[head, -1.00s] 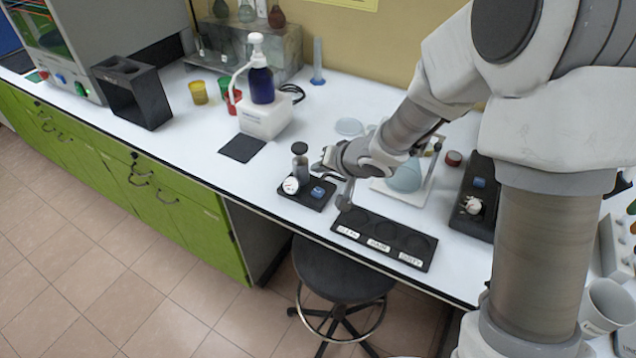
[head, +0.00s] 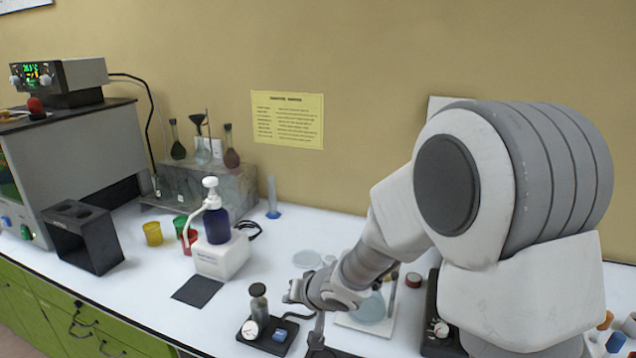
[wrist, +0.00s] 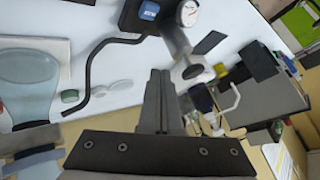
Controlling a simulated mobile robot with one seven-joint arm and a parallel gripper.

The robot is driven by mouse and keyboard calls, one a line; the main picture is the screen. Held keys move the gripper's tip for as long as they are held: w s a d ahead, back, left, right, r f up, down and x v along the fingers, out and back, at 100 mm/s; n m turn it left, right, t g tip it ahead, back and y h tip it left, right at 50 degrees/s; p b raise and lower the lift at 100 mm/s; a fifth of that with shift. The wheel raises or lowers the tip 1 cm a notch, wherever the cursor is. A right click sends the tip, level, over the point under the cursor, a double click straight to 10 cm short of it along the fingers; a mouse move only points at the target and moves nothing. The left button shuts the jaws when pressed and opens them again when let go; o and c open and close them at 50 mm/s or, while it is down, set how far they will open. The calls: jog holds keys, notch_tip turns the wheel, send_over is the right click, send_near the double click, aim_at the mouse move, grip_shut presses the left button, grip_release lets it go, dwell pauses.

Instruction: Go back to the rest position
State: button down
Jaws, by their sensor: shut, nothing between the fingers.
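The wrist view shows the dial (wrist: 188,13) and blue block (wrist: 149,10) beyond the fingertips. My arm reaches in from the right of the head view.
A blue bottle on a white device (head: 222,257), a black holder (head: 82,237) and yellow (head: 152,233) and red cups stand to the left.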

jog(key=s+d+r+m+t+h, duration=0.1)
jog(key=s+d+r+h, duration=0.2)
jog(key=d+r, duration=0.5)
jog(key=s+d+r+h, duration=0.3)
jog(key=d+r, duration=0.2)
jog(key=d, duration=0.4)
jog(key=s+d+r+g, duration=0.1)
jog(key=s+d, duration=0.1)
jog(key=s, duration=0.7)
jog(key=s+d+r+g, duration=0.1)
jog(key=s+d+r, duration=0.1)
jog(key=s, duration=0.8)
jog(key=shift+s+r+n, duration=0.15)
jog(key=shift+s+n, duration=0.15)
jog(key=shift+n, duration=0.1)
